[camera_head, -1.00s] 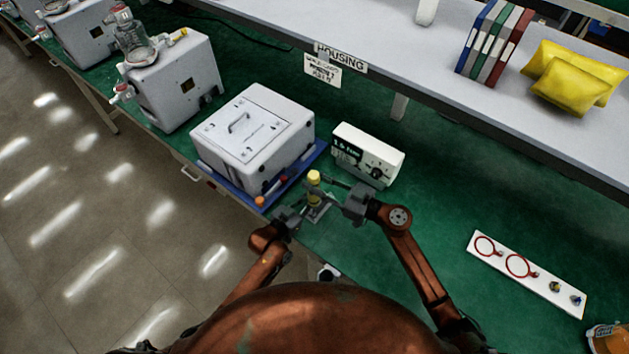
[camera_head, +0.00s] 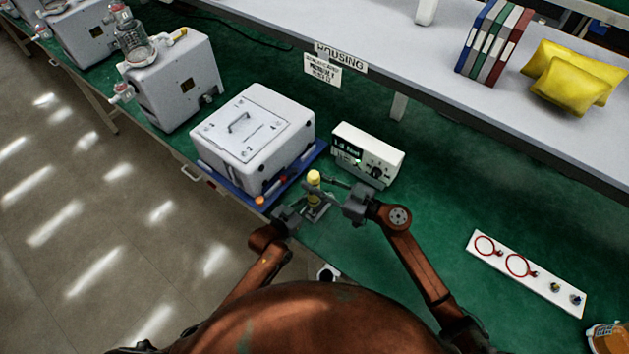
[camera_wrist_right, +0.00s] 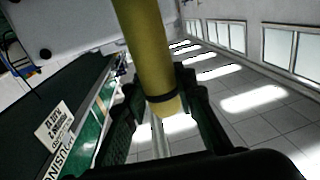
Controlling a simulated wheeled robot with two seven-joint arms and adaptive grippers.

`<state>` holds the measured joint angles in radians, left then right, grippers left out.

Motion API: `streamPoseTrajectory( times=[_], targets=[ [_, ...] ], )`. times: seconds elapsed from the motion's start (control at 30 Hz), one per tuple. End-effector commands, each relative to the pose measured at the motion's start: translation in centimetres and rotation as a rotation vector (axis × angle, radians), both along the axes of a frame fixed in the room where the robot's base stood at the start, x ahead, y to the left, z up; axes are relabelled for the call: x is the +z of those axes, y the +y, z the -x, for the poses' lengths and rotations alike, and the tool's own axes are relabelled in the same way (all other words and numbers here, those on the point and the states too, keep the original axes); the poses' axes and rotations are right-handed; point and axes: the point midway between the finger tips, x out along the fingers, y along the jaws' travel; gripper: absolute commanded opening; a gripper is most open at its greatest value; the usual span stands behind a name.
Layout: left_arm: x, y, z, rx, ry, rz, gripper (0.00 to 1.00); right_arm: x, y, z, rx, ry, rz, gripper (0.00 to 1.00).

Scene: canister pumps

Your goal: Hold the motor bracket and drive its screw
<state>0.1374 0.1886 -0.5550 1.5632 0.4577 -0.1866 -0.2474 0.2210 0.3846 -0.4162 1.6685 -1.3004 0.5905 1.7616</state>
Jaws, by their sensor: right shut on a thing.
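A yellow driver-like tool (camera_head: 314,177) stands upright over a small grey metal part (camera_head: 317,212), probably the motor bracket, at the table's front edge. My right gripper (camera_head: 325,184) is shut on the yellow tool from the right. In the right wrist view, the tool's yellow handle (camera_wrist_right: 150,50) passes between the fingers, with a dark ring and a thin shaft below. My left gripper (camera_head: 302,208) is low beside the grey part, on its left. It seems to touch the part, but its jaw opening is too small to make out. The screw is hidden.
A white box with a handle (camera_head: 250,135) sits on a blue tray (camera_head: 232,188) at the left. A white controller with a display (camera_head: 367,155) stands close behind my right gripper. A white strip with red rings (camera_head: 525,272) lies at the right. Green table between is clear.

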Motion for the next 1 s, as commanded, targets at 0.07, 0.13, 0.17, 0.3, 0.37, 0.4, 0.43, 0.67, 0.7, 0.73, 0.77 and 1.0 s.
streamPoseTrajectory(
  times=[0.07,0.13,0.17,0.3,0.37,0.4,0.43,0.67,0.7,0.73,0.77,1.0],
  targets=[
    [0.0,0.0,0.0,0.000,-0.001,0.001,0.00,-0.2,-0.1,0.0,-0.002,0.002,0.004,0.00],
    [0.0,0.0,0.0,0.000,-0.001,0.001,0.00,-0.1,-0.1,0.0,-0.001,0.001,0.004,0.00],
    [0.0,0.0,0.0,0.000,-0.001,0.001,0.00,0.0,-0.1,0.0,-0.001,0.000,0.004,0.00],
    [0.0,0.0,0.0,0.000,-0.001,0.001,0.00,1.0,-0.1,0.0,0.001,-0.002,0.005,0.00],
    [0.0,0.0,0.0,0.000,-0.001,0.001,0.00,1.5,0.0,0.0,0.000,-0.002,0.005,0.00],
    [0.0,0.0,0.0,0.000,-0.001,0.001,0.00,1.8,0.0,0.0,0.000,-0.002,0.005,0.00],
    [0.0,0.0,0.0,0.000,0.000,0.000,0.00,2.1,-0.1,0.0,0.000,-0.003,0.005,0.00],
    [0.0,0.0,0.0,0.000,0.000,0.000,0.00,3.8,0.0,0.0,0.000,-0.003,0.004,0.00],
    [0.0,0.0,0.0,0.000,0.000,0.000,0.00,4.2,0.0,0.0,0.001,-0.004,0.003,0.00],
    [0.0,0.0,0.0,0.000,0.000,0.000,0.00,4.4,0.0,0.0,0.001,-0.003,0.003,0.00],
    [0.0,0.0,0.0,0.000,0.000,0.000,0.00,4.5,0.0,0.0,0.001,-0.004,0.002,0.00],
    [0.0,0.0,0.0,0.000,0.000,0.000,0.00,5.0,0.0,0.0,-0.001,0.000,0.000,0.00]
  ],
)
